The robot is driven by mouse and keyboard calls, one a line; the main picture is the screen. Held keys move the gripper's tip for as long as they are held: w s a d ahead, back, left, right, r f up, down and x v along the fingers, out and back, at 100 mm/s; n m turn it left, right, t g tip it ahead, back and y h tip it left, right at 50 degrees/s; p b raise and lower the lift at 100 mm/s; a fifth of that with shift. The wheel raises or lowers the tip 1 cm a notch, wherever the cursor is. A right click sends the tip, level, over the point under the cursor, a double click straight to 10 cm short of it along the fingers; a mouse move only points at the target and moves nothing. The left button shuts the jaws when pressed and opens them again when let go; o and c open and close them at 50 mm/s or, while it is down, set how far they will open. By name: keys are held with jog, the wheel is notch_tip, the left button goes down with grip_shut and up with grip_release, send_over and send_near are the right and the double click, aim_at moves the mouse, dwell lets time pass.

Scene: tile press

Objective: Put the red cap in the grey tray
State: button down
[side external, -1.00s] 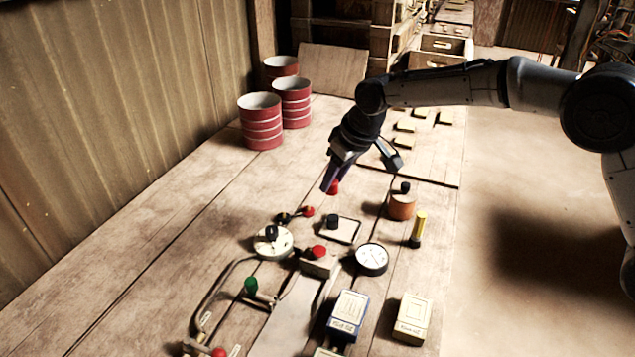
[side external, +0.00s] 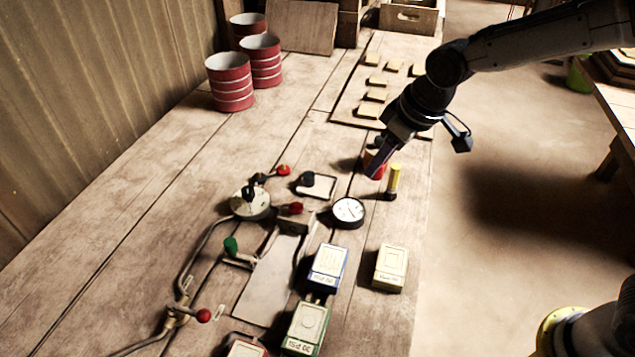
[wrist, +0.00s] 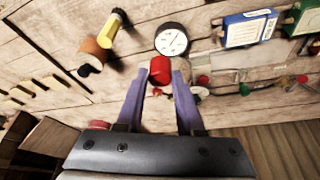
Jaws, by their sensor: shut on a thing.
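The red cap (wrist: 160,69) sits between the fingertips of my gripper (wrist: 159,76) in the wrist view. My gripper (side external: 374,172) is shut on it; in the side view the fingers mostly hide the cap. A flat grey plate (side external: 262,290) lies at the front middle of the bench. I cannot tell which of these is the grey tray.
A round white gauge (side external: 348,211) lies below the gripper's left. Boxes (side external: 328,264) stand at the front.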

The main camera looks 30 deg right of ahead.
jog(key=w+a+f, duration=0.1)
jog(key=w+f, duration=0.1)
jog(key=w, duration=0.1)
jog(key=w+a+f, duration=0.1)
jog(key=w+f, duration=0.2)
jog(key=w, duration=0.1)
jog(key=w+a+f, duration=0.1)
jog(key=w+f, duration=0.2)
jog(key=w, duration=0.1)
jog(key=shift+w+a, duration=0.2)
jog(key=shift+s+x, duration=0.15)
jog(key=shift+x, duration=0.8)
jog(key=shift+s+x, duration=0.15)
jog(key=shift+x, duration=0.8)
jog(key=shift+d+f, duration=0.15)
jog(key=shift+f, duration=0.1)
jog(key=c, duration=0.5)
grip_release()
jog(key=v, duration=1.2)
jog(key=shift+s+d, duration=0.1)
jog(key=shift+s, duration=0.1)
